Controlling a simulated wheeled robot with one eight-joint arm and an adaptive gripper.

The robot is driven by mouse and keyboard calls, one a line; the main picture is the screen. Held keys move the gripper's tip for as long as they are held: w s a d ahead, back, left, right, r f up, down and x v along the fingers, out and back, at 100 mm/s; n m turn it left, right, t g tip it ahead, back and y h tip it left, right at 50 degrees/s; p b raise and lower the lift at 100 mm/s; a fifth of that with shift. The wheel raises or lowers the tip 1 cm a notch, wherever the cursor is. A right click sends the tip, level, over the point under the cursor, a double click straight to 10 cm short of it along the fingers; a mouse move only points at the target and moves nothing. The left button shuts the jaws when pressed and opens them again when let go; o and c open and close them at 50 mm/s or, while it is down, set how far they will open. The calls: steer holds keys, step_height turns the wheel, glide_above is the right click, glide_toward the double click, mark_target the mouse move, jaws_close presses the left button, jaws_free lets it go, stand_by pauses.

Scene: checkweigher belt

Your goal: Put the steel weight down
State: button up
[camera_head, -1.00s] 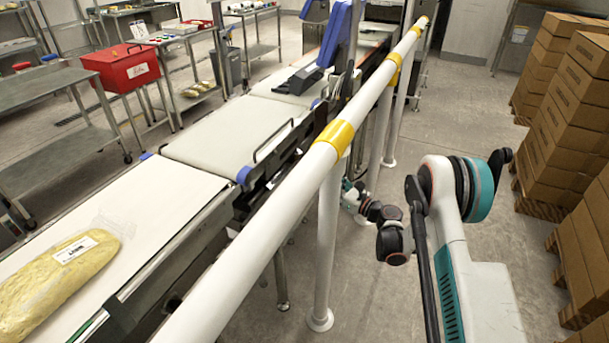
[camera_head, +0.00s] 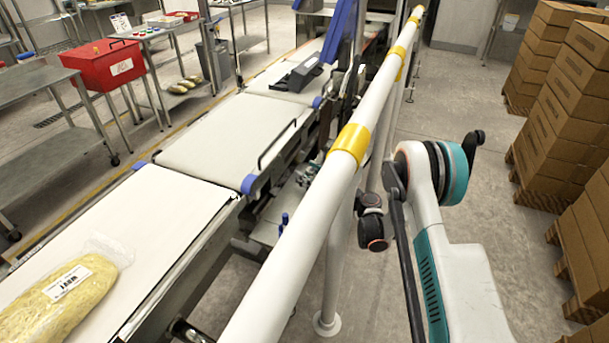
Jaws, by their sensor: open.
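I cannot make out the steel weight in this view. My arm rises at the right and bends down behind the white guard rail (camera_head: 300,217). The rail and the belt frame hide its far end, so my gripper is not clearly visible. Small dark and teal parts show between the rail and the belt; I cannot tell what they are. The pale weighing belt (camera_head: 225,137) in the middle is bare.
A yellow bagged product (camera_head: 50,305) with a white label lies on the near belt (camera_head: 150,215). A low grey shelf with a small blue part (camera_head: 284,220) shows beside the rail. A red box (camera_head: 103,66) stands at the left. Stacked cartons (camera_head: 575,110) stand at the right.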

steer(key=shift+r, duration=0.1)
steer(key=shift+c, duration=0.6)
jaws_close()
steer(key=shift+d+r, duration=0.1)
steer(key=shift+r, duration=0.05)
